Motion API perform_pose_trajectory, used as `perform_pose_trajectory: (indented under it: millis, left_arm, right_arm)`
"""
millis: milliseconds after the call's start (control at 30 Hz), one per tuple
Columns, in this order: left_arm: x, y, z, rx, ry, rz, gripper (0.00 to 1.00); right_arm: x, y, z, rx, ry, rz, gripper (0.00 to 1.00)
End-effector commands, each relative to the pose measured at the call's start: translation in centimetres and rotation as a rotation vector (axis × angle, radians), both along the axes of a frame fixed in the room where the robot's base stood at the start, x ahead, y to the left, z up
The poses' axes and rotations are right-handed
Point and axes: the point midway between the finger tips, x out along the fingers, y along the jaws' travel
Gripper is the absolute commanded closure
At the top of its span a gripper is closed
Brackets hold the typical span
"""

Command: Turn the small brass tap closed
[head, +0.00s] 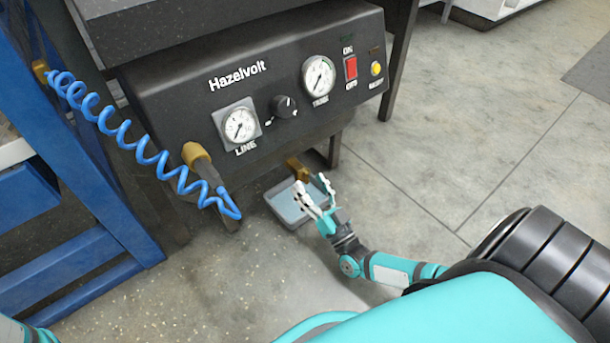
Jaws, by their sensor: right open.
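A small brass tap (298,170) sticks out low under the front of the black Hazelvolt panel, above a shallow grey tray. My right gripper (313,190) is open, its two pale fingers spread, just below and in front of the tap. The fingers appear close to the tap, but I cannot tell whether they touch it. The tap is small here, and the position of its handle is hard to make out. My left gripper is out of the picture; only a bit of teal arm shows at the bottom left corner.
The black panel (225,100) overhangs the tap, with gauges, a knob and a red switch. A grey tray (275,213) lies on the floor below. A coiled blue hose (128,146) hangs at the left by a blue frame (95,255). The floor at right is open.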

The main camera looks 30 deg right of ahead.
Motion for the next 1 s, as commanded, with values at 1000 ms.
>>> perform_pose_trajectory:
  millis: [1000]
  left_arm:
    - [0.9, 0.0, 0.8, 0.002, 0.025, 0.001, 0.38]
  right_arm:
    - [-3.3, 1.9, 1.5, 0.019, -0.033, 0.027, 0.38]
